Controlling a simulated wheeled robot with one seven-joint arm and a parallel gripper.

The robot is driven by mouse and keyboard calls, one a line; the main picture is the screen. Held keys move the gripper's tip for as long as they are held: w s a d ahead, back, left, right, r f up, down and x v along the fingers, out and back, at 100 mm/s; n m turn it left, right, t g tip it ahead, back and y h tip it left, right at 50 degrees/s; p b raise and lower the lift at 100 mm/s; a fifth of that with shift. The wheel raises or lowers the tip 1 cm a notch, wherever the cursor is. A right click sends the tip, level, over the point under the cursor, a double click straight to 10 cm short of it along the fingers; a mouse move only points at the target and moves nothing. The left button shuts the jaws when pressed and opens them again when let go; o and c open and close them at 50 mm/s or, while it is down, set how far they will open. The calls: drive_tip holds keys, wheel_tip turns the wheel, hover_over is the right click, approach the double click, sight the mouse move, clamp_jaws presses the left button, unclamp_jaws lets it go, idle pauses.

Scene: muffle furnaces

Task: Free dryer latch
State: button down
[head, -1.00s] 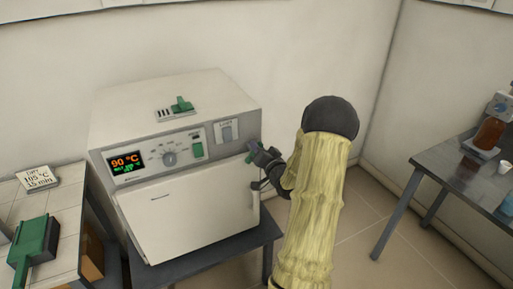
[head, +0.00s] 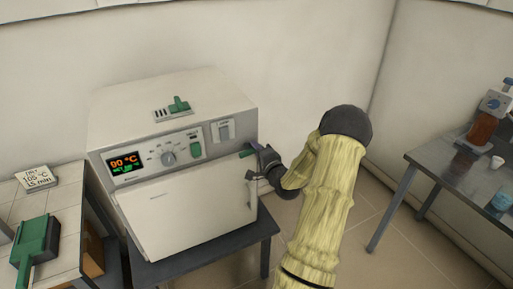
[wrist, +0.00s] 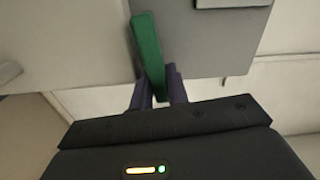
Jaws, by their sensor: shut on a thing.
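The dryer (head: 160,105) is a white box with a control panel reading 90 °C. The green latch (head: 246,153) is at the upper right corner of the front. My gripper (head: 264,158) is at this corner, reaching in from the right. In the wrist view, the green latch (wrist: 147,50) runs up from between the two fingers of my gripper (wrist: 160,90), which is shut on it.
A grey table (head: 430,165) with a bottle device stands at right. The dryer stands on a dark table (head: 225,240). Open floor lies between the tables.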

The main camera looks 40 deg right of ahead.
drive_tip(key=shift+f, duration=0.15)
drive_tip(key=c, duration=1.4)
unclamp_jaws()
drive_tip(key=shift+s+a, duration=0.1)
drive_tip(key=shift+o, duration=0.2)
